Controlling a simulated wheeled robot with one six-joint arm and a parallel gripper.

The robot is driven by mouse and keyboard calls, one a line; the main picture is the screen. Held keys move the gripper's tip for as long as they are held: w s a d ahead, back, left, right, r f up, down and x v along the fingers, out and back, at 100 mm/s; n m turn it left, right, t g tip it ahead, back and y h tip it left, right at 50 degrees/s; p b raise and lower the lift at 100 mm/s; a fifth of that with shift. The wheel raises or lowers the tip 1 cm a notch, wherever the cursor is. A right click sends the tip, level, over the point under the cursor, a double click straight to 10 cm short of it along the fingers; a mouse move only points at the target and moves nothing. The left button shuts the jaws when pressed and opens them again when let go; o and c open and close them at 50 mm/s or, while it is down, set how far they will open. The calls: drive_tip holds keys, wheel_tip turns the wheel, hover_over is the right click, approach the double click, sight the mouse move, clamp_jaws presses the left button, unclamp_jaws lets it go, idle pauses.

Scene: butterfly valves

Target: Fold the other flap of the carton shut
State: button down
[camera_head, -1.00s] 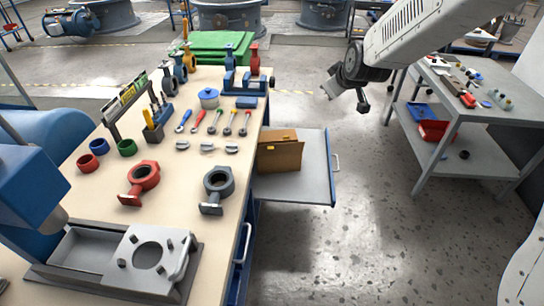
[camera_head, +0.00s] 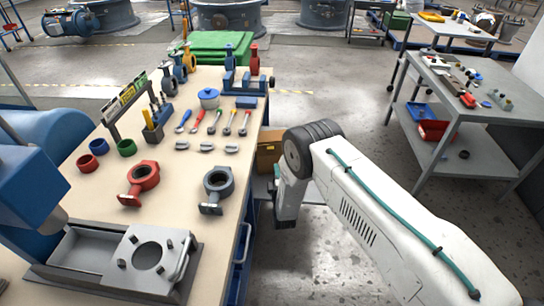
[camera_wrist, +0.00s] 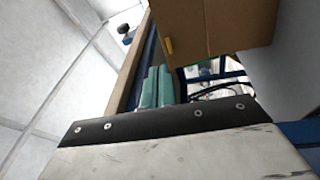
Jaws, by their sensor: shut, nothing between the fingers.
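The brown carton (camera_head: 268,146) stands on the pale pull-out shelf (camera_head: 262,187) at the right side of the workbench. My arm hides most of it in the head view, so its flaps cannot be made out there. My gripper (camera_head: 286,218) is shut and empty, pointing down in front of the carton in that view; contact cannot be told. In the wrist view the carton (camera_wrist: 235,28) fills the upper right, close by, with a seam between two brown panels and a small yellow tab. Whether either panel is a flap is unclear.
The workbench (camera_head: 170,215) at the left holds valves, tools and a fixture. A grey two-level table (camera_head: 470,125) stands at the right. Floor is clear between them beyond my arm. A pale plate with a dark bolted strip (camera_wrist: 160,120) crosses the lower wrist view.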

drive_tip(key=s+f+n+t, duration=0.1)
drive_tip(key=s+f, duration=0.3)
drive_tip(key=x, duration=1.4)
drive_tip(key=shift+w+d+r, duration=0.1)
drive_tip(key=shift+r, duration=0.15)
